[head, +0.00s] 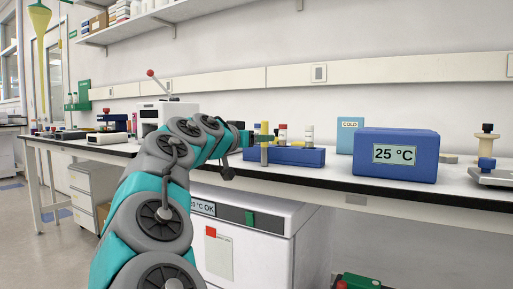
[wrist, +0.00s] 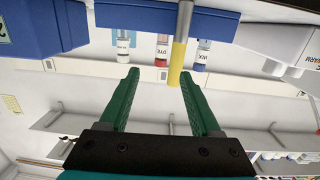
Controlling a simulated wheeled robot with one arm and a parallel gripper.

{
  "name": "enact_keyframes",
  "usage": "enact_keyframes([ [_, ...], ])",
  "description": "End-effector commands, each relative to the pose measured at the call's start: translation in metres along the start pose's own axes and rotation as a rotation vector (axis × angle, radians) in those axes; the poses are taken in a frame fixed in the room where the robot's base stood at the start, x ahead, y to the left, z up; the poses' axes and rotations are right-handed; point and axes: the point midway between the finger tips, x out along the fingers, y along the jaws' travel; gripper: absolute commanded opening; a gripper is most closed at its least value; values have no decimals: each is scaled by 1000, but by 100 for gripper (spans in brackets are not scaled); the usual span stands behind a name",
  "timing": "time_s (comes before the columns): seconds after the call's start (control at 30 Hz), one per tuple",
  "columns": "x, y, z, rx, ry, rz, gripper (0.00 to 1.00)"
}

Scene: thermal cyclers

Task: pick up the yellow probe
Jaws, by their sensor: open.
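The yellow probe (head: 264,129) stands upright at the left part of the blue rack (head: 297,157) on the bench, with a grey lower part. In the wrist view, which is upside down, the probe (wrist: 179,60) shows between the fingertips in the picture, close to the right finger. My gripper (wrist: 159,76) is open with nothing held. In the head view my gripper (head: 248,139) is just left of the probe, partly hidden by my arm. I cannot tell the exact gap in depth.
A red-capped vial (head: 282,134) and a white vial (head: 308,135) stand right of the probe. The wrist view also shows a blue-capped vial (wrist: 202,55) beside it. A blue 25 °C block (head: 396,155) and a COLD box (head: 349,134) stand further right.

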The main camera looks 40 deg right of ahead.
Motion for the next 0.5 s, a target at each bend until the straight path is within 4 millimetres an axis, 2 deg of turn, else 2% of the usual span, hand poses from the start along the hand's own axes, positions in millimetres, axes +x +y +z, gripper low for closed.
enact_keyframes([
  [0.2,13,-19,-4,11,67,-13,64],
  [0.5,37,-20,-7,14,71,-14,64],
])
